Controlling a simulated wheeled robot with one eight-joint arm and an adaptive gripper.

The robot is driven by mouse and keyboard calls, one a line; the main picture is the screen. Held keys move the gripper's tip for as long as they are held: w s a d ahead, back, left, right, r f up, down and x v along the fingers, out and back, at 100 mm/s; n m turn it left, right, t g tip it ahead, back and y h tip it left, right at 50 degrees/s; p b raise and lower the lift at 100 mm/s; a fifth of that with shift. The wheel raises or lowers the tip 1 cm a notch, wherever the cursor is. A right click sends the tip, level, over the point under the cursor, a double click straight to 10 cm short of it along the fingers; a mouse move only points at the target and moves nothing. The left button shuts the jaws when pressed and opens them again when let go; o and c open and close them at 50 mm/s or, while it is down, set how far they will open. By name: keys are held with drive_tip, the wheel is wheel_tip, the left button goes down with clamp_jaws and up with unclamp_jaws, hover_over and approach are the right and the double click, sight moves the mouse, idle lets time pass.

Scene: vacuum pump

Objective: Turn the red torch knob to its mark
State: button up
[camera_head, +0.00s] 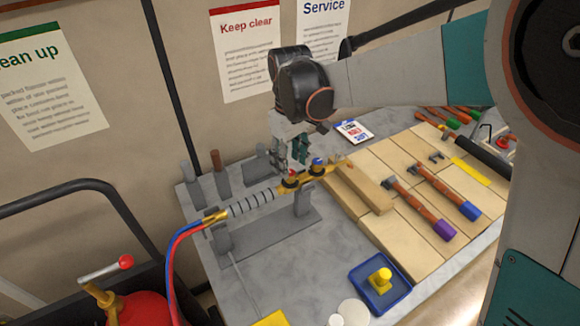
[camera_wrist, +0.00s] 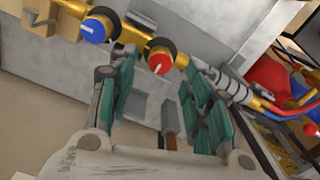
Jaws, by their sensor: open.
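The torch (camera_head: 252,202) lies in a grey stand on the table, with red and blue hoses at its left end. Its red knob (camera_wrist: 159,62) shows in the wrist view with a white pointer line on its face; it also shows small in the head view (camera_head: 291,173). I cannot make out the mark. The blue knob (camera_wrist: 95,29) sits beside it on the brass body. My gripper (camera_wrist: 160,80) is open, its teal fingers apart on either side below the red knob, with nothing between them. In the head view my gripper (camera_head: 290,157) is just above and behind the knobs.
Wooden boards with handled tools (camera_head: 425,207) lie right of the torch. A blue tray (camera_head: 365,297) with a yellow piece stands at the front. Upright tools (camera_head: 219,172) stand behind the torch. A red tank (camera_head: 145,308) is at lower left.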

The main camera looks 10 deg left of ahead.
sight(290, 173)
wheel_tip(290, 173, up, 9)
drive_tip(key=shift+f, duration=0.15)
idle(0.4)
